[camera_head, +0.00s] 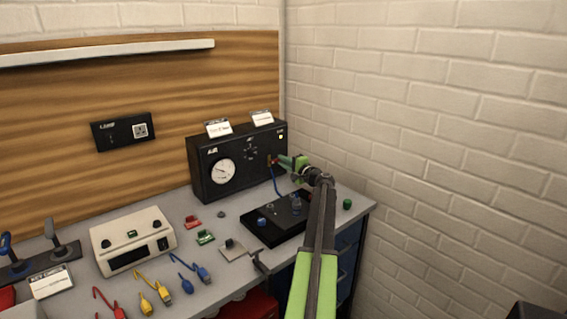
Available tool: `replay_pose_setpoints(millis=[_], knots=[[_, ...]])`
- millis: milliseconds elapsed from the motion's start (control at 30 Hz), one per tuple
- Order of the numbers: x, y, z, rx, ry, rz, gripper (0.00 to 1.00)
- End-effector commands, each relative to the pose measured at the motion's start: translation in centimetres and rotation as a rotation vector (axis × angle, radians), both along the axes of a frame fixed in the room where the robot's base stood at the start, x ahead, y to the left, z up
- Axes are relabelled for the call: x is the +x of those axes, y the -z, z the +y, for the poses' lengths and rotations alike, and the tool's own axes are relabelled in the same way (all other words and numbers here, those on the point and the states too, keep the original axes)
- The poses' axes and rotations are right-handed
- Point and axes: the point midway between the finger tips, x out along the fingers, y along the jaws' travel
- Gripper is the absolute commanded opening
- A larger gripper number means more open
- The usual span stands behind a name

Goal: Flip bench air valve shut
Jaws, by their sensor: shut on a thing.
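The black air panel (205,180) stands at the back of the bench against the wooden wall. It has a round white gauge (223,171) and a label that looks like "AIR". A small reddish-yellow valve (270,160) sits on the right of its front face. My gripper (279,161) reaches it from the right and is shut on what looks like its lever. The lever is mostly hidden by the fingers, so its angle cannot be told. A blue hose (275,182) hangs below the valve.
A black base (268,237) with blue fittings lies below the panel. A cream box (110,243), red and green clips, and yellow, blue and red leads lie to the left. A green knob (347,204) is near the right bench edge. A brick wall (430,130) is close on the right.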

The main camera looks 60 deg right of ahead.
Motion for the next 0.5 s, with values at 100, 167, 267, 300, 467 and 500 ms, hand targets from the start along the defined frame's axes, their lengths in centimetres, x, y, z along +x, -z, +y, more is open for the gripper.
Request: replay_pose_setpoints(millis=[100, 167, 267, 300, 467, 500], knots=[[-0.06, 0.08, 0.04, 0.001, -0.001, 0.002, 0.0], [-0.06, 0.08, 0.04, 0.001, -0.001, 0.002, 0.0], [-0.06, 0.08, 0.05, 0.001, -0.001, 0.002, 0.23], [-0.05, 0.08, 0.05, 0.001, -0.001, 0.002, 0.28], [-0.03, 0.05, 0.03, 0.0, 0.0, 0.001, 0.35], [-0.02, 0.05, 0.03, 0.0, 0.0, 0.001, 0.35]])
